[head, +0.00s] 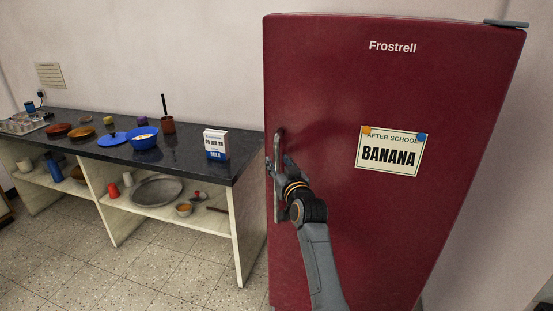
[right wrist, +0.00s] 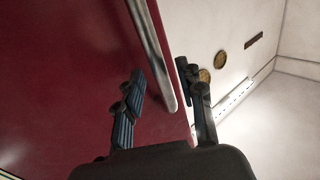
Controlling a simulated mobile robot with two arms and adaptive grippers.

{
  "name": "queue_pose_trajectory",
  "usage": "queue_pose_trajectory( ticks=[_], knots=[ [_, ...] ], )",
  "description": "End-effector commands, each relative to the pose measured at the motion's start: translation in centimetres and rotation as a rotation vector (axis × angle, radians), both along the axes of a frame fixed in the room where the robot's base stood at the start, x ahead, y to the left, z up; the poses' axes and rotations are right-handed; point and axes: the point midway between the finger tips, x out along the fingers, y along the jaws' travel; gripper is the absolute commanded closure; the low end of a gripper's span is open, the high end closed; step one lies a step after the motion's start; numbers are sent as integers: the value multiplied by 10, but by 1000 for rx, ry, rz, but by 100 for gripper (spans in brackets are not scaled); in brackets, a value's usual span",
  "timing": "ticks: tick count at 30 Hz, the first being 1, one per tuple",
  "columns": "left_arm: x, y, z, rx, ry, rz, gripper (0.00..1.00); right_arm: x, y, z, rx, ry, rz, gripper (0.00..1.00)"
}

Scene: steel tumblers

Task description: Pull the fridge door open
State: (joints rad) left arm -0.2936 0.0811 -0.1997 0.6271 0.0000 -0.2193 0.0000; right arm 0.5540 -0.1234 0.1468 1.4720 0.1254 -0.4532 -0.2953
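The dark red fridge (head: 335,95) stands at the centre right in the head view, and its door looks shut. Its grey upright handle (head: 279,150) is near the left edge of the door. My right gripper (head: 278,168) is at the handle. In the right wrist view, the fingers of my right gripper (right wrist: 160,75) are apart, with the handle bar (right wrist: 152,50) between them. A small gap shows on each side of the bar, so the fingers do not look closed on it. My left gripper is not in view.
The tiled floor (head: 165,265) in front is clear.

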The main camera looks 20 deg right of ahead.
Motion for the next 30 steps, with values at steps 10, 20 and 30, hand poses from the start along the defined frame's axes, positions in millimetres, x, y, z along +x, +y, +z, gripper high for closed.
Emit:
queue_pose_trajectory(
  ticks=[10, 20, 30],
  knots=[
    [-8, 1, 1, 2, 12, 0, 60, 24, 0, 0, 2, 0, 0, 62],
    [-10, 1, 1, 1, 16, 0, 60, 25, 0, 0, 1, 0, 0, 74],
    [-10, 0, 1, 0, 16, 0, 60, 25, 0, 0, 1, 1, 0, 100]
  ],
)
